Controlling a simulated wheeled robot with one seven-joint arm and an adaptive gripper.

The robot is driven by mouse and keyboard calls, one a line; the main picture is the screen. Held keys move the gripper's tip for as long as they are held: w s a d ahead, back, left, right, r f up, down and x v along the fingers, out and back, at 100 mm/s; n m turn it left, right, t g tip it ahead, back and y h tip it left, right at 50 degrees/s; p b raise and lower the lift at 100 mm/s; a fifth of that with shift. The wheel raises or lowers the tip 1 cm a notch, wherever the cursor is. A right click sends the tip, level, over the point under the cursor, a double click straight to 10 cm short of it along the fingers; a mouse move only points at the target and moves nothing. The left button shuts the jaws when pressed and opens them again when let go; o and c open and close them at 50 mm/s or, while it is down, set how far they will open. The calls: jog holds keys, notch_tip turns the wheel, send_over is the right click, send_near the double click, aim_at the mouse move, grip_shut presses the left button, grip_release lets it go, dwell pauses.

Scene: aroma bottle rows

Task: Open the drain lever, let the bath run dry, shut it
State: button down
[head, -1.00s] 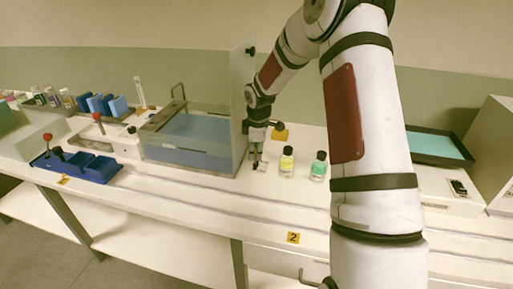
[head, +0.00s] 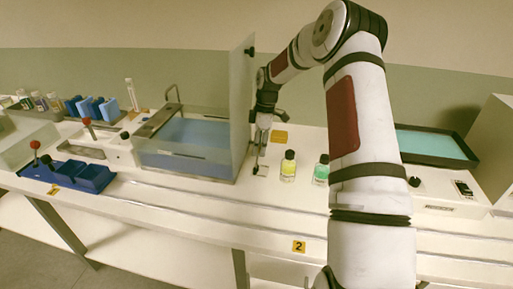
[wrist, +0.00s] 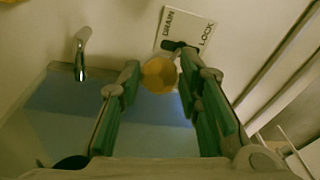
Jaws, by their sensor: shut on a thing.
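The bath (head: 185,163) is a clear-walled tank with blue liquid (head: 195,131) in it, left of my arm. My gripper (head: 262,140) points down just right of the tank's tall clear panel (head: 242,105). In the wrist view my gripper (wrist: 160,78) has its green-padded fingers on both sides of a round yellow knob (wrist: 158,75) and is shut on it. The knob sits next to a white plate (wrist: 187,30) marked DRAIN and LOCK, with a dark part (wrist: 174,45) between. Which mark the lever points to I cannot tell.
A yellow-labelled bottle (head: 288,168) and a green one (head: 321,172) stand right of my gripper. A tap (wrist: 82,52) stands over the bath. A blue rack (head: 85,177) and red-knobbed levers (head: 87,123) are at left, a teal tray (head: 430,146) at right.

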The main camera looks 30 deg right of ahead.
jog(key=shift+w+d, duration=0.2)
jog(key=shift+d, duration=0.35)
jog(key=c, duration=1.3)
grip_release()
jog(key=shift+f, duration=0.15)
jog(key=shift+a, duration=0.2)
notch_tip(320, 180, up, 12)
jog(key=d, duration=0.1)
jog(key=shift+d, duration=0.4)
jog(key=shift+s, duration=0.15)
